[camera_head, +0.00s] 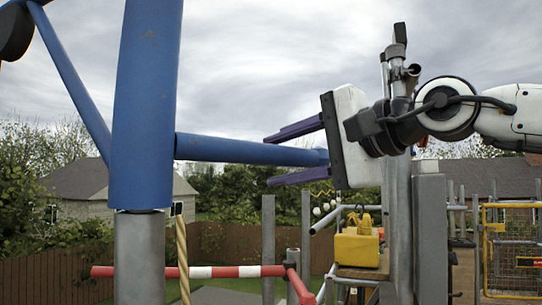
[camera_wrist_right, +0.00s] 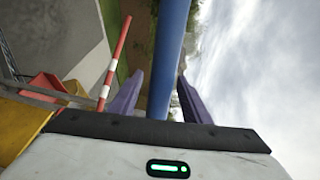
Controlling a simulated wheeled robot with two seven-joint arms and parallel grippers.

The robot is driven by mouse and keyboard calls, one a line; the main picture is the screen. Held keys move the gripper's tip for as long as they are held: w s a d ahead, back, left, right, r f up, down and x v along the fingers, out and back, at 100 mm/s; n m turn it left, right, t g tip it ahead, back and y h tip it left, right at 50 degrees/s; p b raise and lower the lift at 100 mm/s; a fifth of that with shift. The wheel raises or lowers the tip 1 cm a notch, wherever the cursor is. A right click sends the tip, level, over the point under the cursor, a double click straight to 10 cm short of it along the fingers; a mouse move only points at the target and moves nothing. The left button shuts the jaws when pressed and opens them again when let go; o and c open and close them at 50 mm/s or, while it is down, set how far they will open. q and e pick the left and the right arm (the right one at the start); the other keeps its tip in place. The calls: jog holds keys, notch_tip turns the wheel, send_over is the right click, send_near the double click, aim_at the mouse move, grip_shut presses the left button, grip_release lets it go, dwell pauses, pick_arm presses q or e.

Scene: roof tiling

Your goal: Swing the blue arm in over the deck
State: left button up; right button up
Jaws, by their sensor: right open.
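The blue arm stands on a grey steel post (camera_head: 139,258) at the left of the head view. It has a thick upright sleeve (camera_head: 146,105), a slanted brace (camera_head: 72,82) and a level blue tube (camera_head: 235,149) running right. My right gripper (camera_head: 269,160) is open, its purple fingers above and below the tube's right end. In the right wrist view the blue tube (camera_wrist_right: 172,45) runs between the open fingers (camera_wrist_right: 160,78); I cannot tell whether they touch it. The deck cannot be made out with certainty. My left gripper is not in view.
A tan rope (camera_head: 182,255) hangs beside the post. A red-and-white barrier rail (camera_head: 215,272) crosses low down. A yellow box (camera_head: 357,247) sits on a wooden board below my right gripper. Grey uprights (camera_head: 268,245) and a yellow mesh gate (camera_head: 513,250) stand to the right.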

jog(key=x, duration=0.2)
jog(key=shift+w+a, duration=0.2)
grip_shut()
jog(key=shift+f, duration=0.1)
